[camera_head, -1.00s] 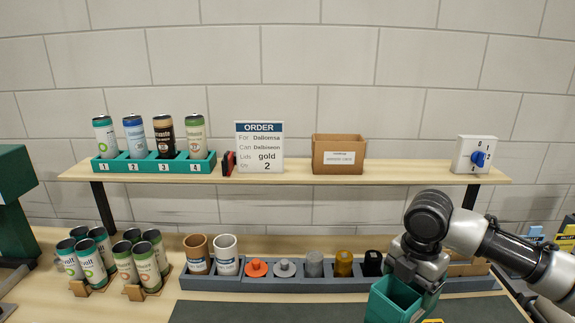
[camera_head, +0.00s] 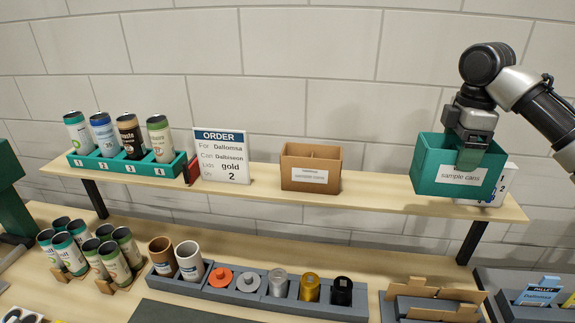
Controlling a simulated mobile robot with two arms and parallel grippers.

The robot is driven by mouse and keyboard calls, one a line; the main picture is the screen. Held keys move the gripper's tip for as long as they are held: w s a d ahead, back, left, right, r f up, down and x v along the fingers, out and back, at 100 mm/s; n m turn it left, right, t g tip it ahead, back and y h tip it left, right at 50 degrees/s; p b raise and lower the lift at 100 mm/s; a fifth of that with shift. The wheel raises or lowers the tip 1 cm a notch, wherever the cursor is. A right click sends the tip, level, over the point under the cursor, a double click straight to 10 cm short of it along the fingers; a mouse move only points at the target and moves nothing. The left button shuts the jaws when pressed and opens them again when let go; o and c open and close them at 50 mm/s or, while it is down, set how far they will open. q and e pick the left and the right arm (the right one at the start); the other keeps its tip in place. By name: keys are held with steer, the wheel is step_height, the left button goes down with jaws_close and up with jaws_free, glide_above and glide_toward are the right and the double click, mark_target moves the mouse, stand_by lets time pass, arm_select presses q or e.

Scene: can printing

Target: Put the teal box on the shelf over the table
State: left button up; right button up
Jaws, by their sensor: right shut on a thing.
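The teal box (camera_head: 435,165) is an open-topped bin with a "sample cans" label on its front. It is at the right end of the wooden shelf (camera_head: 380,195) over the table. My right gripper (camera_head: 470,158) is shut on the front wall of the box, coming from above. The box looks upright with a slight tilt in the picture. I cannot tell whether its bottom touches the shelf or is just above or in front of it. The box hides most of a white switch box (camera_head: 505,186). My left gripper is not in view.
A brown carton (camera_head: 311,168), an order sign (camera_head: 221,156) and a teal rack (camera_head: 125,164) of cans stand on the shelf. Bare shelf lies between carton and teal box. Below, a grey tray (camera_head: 238,297) holds cups and lids; cardboard pieces (camera_head: 440,292) lie to its right.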

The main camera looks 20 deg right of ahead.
mark_target(443, 152)
steer(key=shift+a+r, duration=0.15)
steer(key=shift+a, duration=0.25)
steer(key=shift+w+a+f+b, duration=0.25)
steer(key=shift+w+f+b, duration=0.2)
steer(key=shift+w, duration=0.1)
steer(key=shift+w+a+f+b, duration=0.2)
steer(key=shift+w+f+b, duration=0.1)
steer(key=shift+w+f, duration=0.2)
steer(key=w+f+p, duration=0.1)
steer(key=w+f, duration=0.1)
steer(key=w, duration=0.1)
steer(key=w+f+p, duration=0.1)
steer(key=w+f, duration=0.2)
steer(key=w+f+p, duration=0.2)
steer(key=w+f, duration=0.1)
steer(key=shift+w+a+f, duration=0.15)
steer(key=shift+a+f, duration=0.1)
steer(key=shift+f, duration=0.3)
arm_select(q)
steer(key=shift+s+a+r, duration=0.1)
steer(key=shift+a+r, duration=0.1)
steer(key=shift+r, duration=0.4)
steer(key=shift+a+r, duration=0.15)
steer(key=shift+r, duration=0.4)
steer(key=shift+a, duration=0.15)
arm_select(e)
steer(key=shift+a+f, duration=0.1)
steer(key=o, duration=0.8)
